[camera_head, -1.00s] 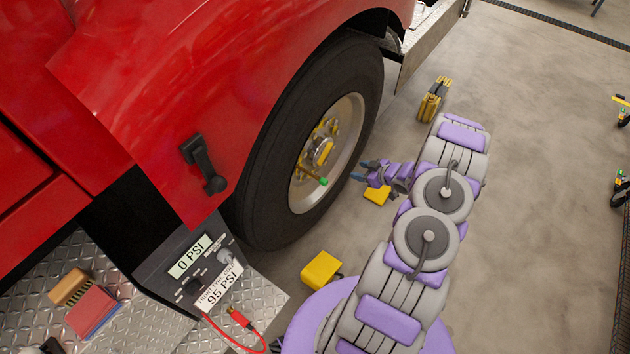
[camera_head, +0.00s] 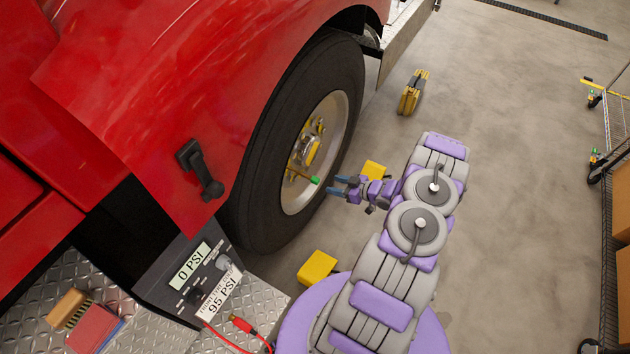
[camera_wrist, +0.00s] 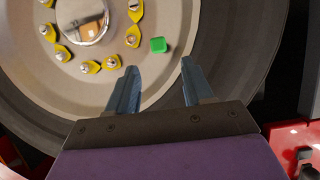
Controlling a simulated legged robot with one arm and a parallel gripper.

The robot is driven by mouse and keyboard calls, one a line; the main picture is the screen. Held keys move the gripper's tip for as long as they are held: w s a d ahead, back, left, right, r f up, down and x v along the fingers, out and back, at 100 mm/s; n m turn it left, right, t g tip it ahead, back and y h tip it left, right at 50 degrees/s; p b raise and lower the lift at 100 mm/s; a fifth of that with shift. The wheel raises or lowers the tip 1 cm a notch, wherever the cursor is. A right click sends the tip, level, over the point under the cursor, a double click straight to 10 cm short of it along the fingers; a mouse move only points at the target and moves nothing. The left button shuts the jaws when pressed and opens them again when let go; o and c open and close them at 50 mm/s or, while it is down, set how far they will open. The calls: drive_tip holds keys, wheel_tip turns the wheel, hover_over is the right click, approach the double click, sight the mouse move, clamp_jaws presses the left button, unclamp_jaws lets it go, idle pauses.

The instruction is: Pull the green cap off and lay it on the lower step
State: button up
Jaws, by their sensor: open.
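The green cap (camera_head: 315,180) sits on the end of a thin valve stem (camera_head: 300,174) that sticks out from the truck wheel (camera_head: 327,108). In the wrist view the cap (camera_wrist: 158,45) shows ahead of the fingertips, between their lines. My gripper (camera_head: 334,187) is open and empty, just right of the cap and apart from it. Its two blue fingers (camera_wrist: 158,75) show in the wrist view. The lower step (camera_head: 262,303) is diamond plate at the bottom left of the head view.
A pump panel (camera_head: 187,272) reading 0 PSI stands at the step, with a red hose connector (camera_head: 241,324). A brush (camera_head: 68,307) and a red block (camera_head: 95,328) lie on the step. Yellow chocks (camera_head: 317,268) are on the floor. A cart (camera_head: 608,130) stands right.

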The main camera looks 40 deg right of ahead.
sight(319, 182)
drive_tip(key=x, duration=0.6)
drive_tip(key=shift+w+d+f, duration=0.15)
drive_tip(key=shift+f, duration=0.05)
drive_tip(key=shift+b+x, duration=0.35)
drive_tip(key=shift+x, duration=0.7)
drive_tip(key=shift+r, duration=0.1)
idle(0.3)
clamp_jaws()
idle(0.4)
drive_tip(key=s+d, duration=0.2)
drive_tip(key=s, duration=0.3)
drive_tip(key=shift+s, duration=0.35)
idle(1.0)
